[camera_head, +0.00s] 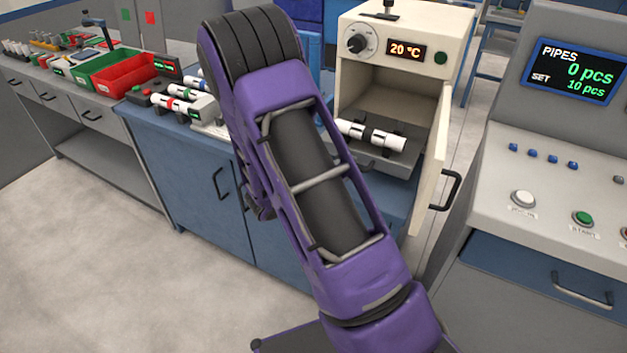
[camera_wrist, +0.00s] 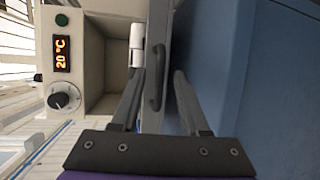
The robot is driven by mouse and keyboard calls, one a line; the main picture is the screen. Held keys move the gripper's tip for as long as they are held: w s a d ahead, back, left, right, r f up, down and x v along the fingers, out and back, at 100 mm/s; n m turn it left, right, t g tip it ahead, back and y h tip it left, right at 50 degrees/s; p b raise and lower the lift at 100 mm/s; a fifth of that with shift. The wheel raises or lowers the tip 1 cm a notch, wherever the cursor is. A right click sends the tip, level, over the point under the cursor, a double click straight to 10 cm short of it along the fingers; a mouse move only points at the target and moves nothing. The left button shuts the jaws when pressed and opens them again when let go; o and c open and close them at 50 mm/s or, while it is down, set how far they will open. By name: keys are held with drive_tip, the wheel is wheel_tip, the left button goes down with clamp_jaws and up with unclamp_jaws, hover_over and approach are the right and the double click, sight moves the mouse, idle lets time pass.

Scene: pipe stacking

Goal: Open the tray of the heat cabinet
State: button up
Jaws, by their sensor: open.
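The heat cabinet (camera_head: 402,55) is cream, with a dial and a 20 °C display; its door (camera_head: 440,150) stands open. Its grey tray (camera_head: 402,166) is at the bottom of the opening and bears a white pipe with dark bands (camera_head: 371,135). In the wrist view, the tray's dark handle (camera_wrist: 156,92) appears between the two fingers of my open gripper (camera_wrist: 160,73). I cannot tell whether a finger touches it. The white pipe also shows in the wrist view (camera_wrist: 137,45), beside the tray front. My arm hides my gripper in the head view.
The open door with its black handle (camera_head: 446,190) juts out right of the tray. A control console (camera_head: 560,130) stands at the right. A blue bench (camera_head: 180,165) and red and green bins (camera_head: 122,76) are at the left. Floor is clear at lower left.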

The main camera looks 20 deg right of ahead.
drive_tip(key=v, duration=1.4)
drive_tip(key=shift+a, duration=0.3)
drive_tip(key=shift+r, duration=0.15)
